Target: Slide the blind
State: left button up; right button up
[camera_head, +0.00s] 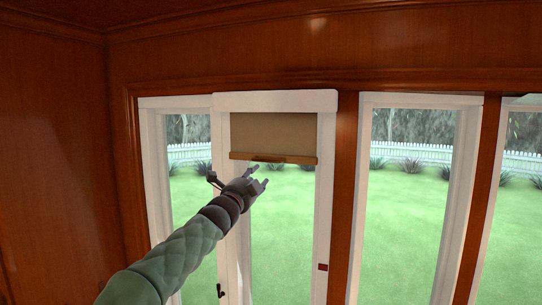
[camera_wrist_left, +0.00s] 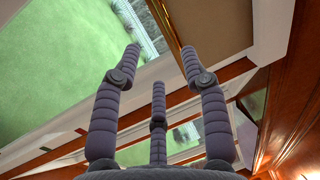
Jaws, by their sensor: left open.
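The blind (camera_head: 272,130) is a tan panel at the top of a white-framed window in the head view. A wooden bar with a small handle (camera_head: 270,159) runs along its lower edge. The blind covers only the upper part of the glass. My left gripper (camera_head: 260,175) is open and empty, just below the bar in the picture. I cannot tell the exact gap in depth. In the left wrist view my left gripper (camera_wrist_left: 160,52) has its fingers spread, with the tan blind (camera_wrist_left: 208,22) beyond them at the upper right. My right gripper is not in view.
The white window frame (camera_head: 324,215) surrounds the blind, with a small red piece (camera_head: 323,267) on its right post. A dark handle (camera_head: 221,290) sits low on the left. Brown wooden walls (camera_head: 60,150) and other windows (camera_head: 410,190) flank it. The glass below the bar is uncovered.

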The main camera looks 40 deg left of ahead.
pick_arm(q)
jog(key=shift+a+r+p+x, duration=0.1)
jog(key=shift+r+p+x, duration=0.1)
jog(key=shift+p+x, duration=1.9)
jog(key=shift+a+r+p+x, duration=0.15)
jog(key=shift+p+x, duration=0.55)
jog(key=shift+x, duration=2.65)
jog(key=shift+s, duration=0.15)
grip_shut()
